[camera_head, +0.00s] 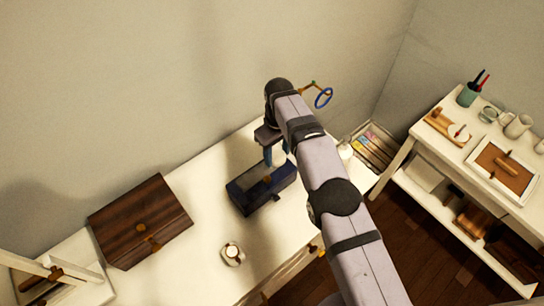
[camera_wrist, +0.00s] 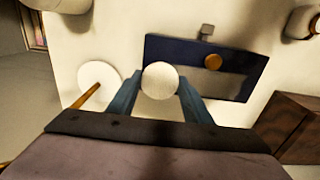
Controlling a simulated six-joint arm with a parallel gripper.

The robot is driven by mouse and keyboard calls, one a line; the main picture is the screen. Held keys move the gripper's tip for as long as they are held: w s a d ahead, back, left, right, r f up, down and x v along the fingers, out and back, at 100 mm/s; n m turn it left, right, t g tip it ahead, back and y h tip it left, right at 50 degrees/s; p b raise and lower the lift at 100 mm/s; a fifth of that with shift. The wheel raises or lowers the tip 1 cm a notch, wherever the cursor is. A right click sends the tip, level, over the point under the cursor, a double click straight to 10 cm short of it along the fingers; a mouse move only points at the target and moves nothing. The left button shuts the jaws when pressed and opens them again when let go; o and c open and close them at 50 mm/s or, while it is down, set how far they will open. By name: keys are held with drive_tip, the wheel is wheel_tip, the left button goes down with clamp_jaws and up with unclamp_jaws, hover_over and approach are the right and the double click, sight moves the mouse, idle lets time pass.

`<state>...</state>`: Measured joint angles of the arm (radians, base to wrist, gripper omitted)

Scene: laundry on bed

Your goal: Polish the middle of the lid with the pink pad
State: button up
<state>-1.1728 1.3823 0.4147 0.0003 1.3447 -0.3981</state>
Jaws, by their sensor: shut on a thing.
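My gripper (camera_head: 275,155) is over the back part of the dark blue box. In the wrist view, its blue fingers (camera_wrist: 160,88) are shut on a pale round-topped thing (camera_wrist: 160,79), which seems to be the pad or its handle. It looks cream here; I see no clear pink. The dark blue box (camera_head: 250,196) lies on the white table, and its top shows in the wrist view (camera_wrist: 180,45) with a round brown knob (camera_wrist: 213,62). The pad's underside is hidden, so I cannot tell whether it touches the lid. A dark brown wooden box (camera_head: 135,215) stands farther left.
A small round pale item (camera_head: 232,254) sits on the white table (camera_head: 205,200) between the boxes, toward the front. A tray of coloured things (camera_head: 372,143) is right of my arm. A side table (camera_head: 440,150) holds cups and a framed board.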

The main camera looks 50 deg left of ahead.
sight(237, 188)
drive_tip(key=shift+w+r+p, duration=0.1)
drive_tip(key=shift+r+p, duration=0.1)
drive_tip(key=shift+p, duration=0.2)
drive_tip(key=shift+s+f+p, duration=0.25)
drive_tip(key=shift+s+p, duration=0.25)
drive_tip(key=shift+s, duration=0.6)
drive_tip(key=shift+s+r, duration=0.15)
drive_tip(key=shift+s, duration=0.2)
drive_tip(key=shift+s+f+p, duration=0.2)
drive_tip(key=shift+s+p, duration=0.25)
drive_tip(key=shift+s, duration=5.9)
wheel_tip(237, 188, up, 2)
drive_tip(key=shift+w+p, duration=0.1)
drive_tip(key=shift+p, duration=0.5)
wheel_tip(237, 188, up, 6)
drive_tip(key=p, duration=0.3)
drive_tip(key=shift+w, duration=0.15)
